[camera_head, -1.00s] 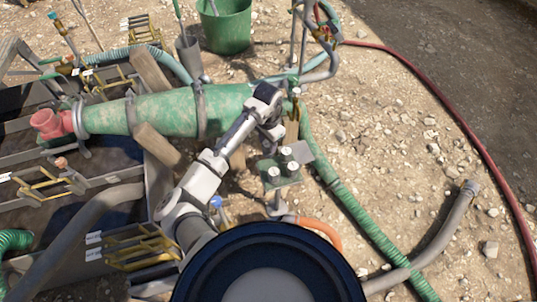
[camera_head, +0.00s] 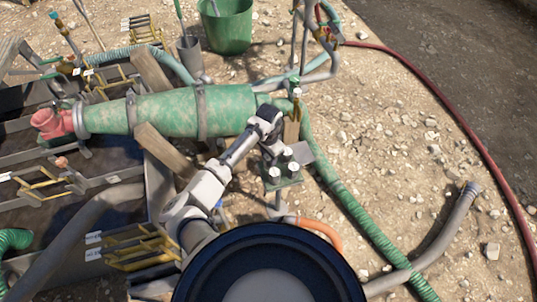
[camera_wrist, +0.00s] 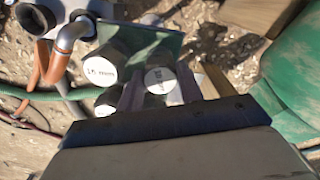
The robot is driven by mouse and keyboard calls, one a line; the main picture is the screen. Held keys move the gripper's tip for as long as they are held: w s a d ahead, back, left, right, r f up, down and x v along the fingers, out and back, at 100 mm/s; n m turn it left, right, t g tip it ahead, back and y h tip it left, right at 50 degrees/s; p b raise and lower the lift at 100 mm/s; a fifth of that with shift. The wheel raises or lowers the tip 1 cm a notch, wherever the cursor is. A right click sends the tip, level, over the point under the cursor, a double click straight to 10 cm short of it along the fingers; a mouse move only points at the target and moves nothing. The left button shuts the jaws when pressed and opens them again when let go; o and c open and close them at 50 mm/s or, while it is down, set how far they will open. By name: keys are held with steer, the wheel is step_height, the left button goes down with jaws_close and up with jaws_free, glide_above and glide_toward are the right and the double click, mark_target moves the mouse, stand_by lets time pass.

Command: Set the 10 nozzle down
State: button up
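My gripper (camera_head: 277,146) is at the green nozzle stand (camera_head: 291,183), right of the long green cone. In the wrist view its two grey fingers (camera_wrist: 162,92) lie close along both sides of a dark nozzle with a round white labelled end (camera_wrist: 160,80). I take this as the 10 nozzle; the label is rotated and hard to read. A nozzle labelled 16 mm (camera_wrist: 98,70) stands to its left, and another white-ended nozzle (camera_wrist: 105,108) is below that. The lower end of the nozzle between the fingers is hidden, so I cannot tell whether it touches the stand.
The long green cone (camera_head: 165,114) lies left of my arm. A green ribbed hose (camera_head: 350,215) and an orange hose (camera_head: 322,231) run close to the stand. A green bucket (camera_head: 228,28) stands at the back.

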steer(key=o, duration=0.4)
steer(key=shift+o, duration=0.2)
step_height(320, 180, up, 12)
steer(key=shift+r, duration=0.15)
